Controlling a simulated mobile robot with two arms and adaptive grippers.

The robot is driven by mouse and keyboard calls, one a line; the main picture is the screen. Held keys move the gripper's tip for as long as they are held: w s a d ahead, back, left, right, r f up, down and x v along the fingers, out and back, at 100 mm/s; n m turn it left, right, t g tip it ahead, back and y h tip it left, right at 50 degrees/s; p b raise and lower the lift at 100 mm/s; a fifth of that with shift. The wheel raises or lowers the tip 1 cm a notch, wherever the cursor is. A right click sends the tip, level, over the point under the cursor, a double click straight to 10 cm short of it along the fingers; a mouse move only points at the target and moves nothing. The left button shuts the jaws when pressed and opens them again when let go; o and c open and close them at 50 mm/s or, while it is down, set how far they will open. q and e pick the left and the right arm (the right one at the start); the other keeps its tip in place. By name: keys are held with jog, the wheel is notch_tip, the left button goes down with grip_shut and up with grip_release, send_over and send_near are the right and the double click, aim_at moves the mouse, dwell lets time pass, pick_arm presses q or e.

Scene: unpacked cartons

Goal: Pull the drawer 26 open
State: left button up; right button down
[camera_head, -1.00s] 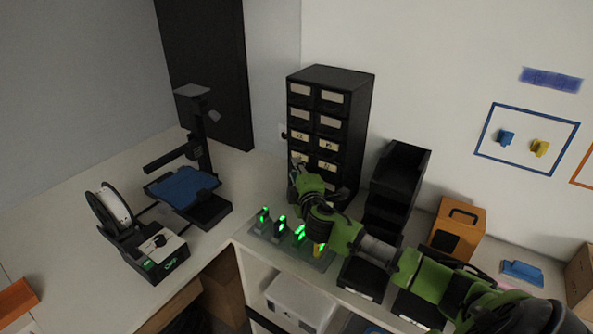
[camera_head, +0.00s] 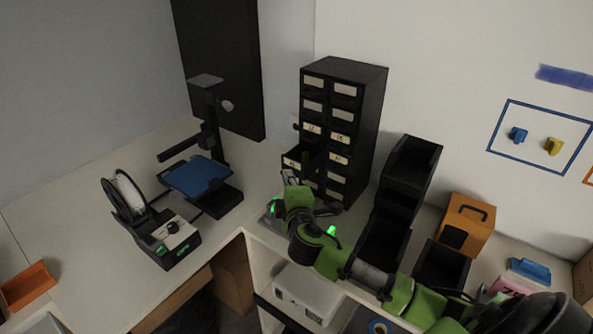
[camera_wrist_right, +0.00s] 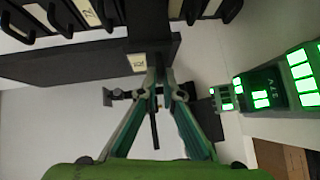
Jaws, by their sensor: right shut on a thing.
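The black drawer cabinet (camera_head: 365,130) stands against the wall at the back, with two columns of labelled drawers. One lower drawer (camera_head: 291,162) in its left column sticks out from the front. In the right wrist view this pulled-out drawer (camera_wrist_right: 75,66) is a long dark box with a small pale label (camera_wrist_right: 137,62), too small to read surely. My right gripper (camera_wrist_right: 159,74) is shut on the drawer's handle, which its fingertips largely hide. In the head view the right gripper (camera_head: 290,178) is just below the drawer front. My left gripper is not in view.
Green-lit devices (camera_wrist_right: 265,88) stand below the cabinet, partly behind my right arm. Black stacked bins (camera_head: 410,165) and an orange box (camera_head: 466,225) stand to the right. A 3D printer (camera_head: 205,185) and a spool holder (camera_head: 165,240) are on the left counter.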

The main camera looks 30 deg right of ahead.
jog(key=c, duration=2.2)
grip_release()
jog(key=v, duration=1.2)
jog(key=shift+d, duration=0.1)
jog(key=shift+f, duration=0.1)
